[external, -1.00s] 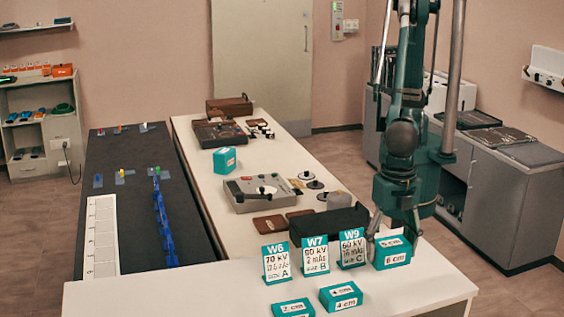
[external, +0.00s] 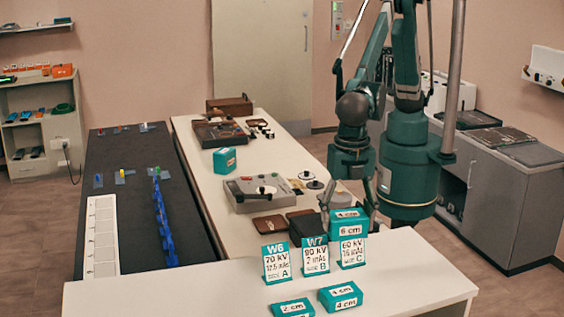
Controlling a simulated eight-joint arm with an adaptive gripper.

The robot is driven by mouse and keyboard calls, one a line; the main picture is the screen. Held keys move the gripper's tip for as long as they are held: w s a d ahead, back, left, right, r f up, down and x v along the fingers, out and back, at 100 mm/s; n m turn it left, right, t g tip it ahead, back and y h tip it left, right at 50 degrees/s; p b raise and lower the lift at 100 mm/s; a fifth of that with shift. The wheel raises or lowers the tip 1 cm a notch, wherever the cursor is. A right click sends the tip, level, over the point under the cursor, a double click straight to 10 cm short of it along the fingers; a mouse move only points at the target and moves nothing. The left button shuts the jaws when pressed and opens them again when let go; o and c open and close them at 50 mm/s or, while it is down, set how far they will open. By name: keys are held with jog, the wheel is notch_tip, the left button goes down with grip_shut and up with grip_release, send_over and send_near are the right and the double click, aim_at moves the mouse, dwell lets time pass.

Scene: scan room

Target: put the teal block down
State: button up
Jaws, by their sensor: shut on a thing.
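A teal block (external: 348,226) with white labels, the front one reading 6 cm, is between the fingers of my gripper (external: 348,207). My gripper points down and is shut on the block, with one finger at each side. The block shows just above and behind the right-hand card marked C (external: 352,252). The card hides its lower edge, so I cannot tell whether its underside touches the table (external: 420,275).
Two more cards, W6 (external: 277,263) and W7 (external: 315,256), stand to the left. Teal blocks lie in front, one marked 2 cm (external: 293,308) and one 4 cm (external: 341,297). A grey device (external: 260,191) stands further back. The table's right front is clear.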

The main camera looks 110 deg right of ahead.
jog(key=w+d+m, duration=0.1)
jog(key=w+d, duration=0.4)
jog(key=d, duration=0.3)
jog(key=w+d+m, duration=0.1)
jog(key=w+d, duration=0.5)
jog(key=d, duration=0.3)
jog(key=w+d+r+m+b, duration=0.1)
jog(key=w+d+m, duration=0.2)
jog(key=d, duration=2.1)
jog(key=w+d+m, duration=0.3)
jog(key=w+d, duration=0.1)
jog(key=d, duration=1.9)
jog(key=s+d+m, duration=0.1)
jog(key=s+d, duration=0.3)
jog(key=d, duration=0.6)
jog(key=s+d+m, duration=0.2)
jog(key=s+d, duration=0.2)
jog(key=d, duration=0.6)
jog(key=s+d+m, duration=0.1)
jog(key=s+d, duration=0.2)
jog(key=d, duration=0.7)
jog(key=s+d+f+m+b, duration=0.15)
jog(key=s+d+m, duration=0.25)
jog(key=s+d, duration=1.9)
notch_tip(320, 180, down, 12)
jog(key=a, duration=0.1)
jog(key=shift+s+f, duration=0.25)
jog(key=shift+s, duration=0.15)
jog(key=shift+a+f, duration=0.1)
jog(key=shift+f, duration=0.05)
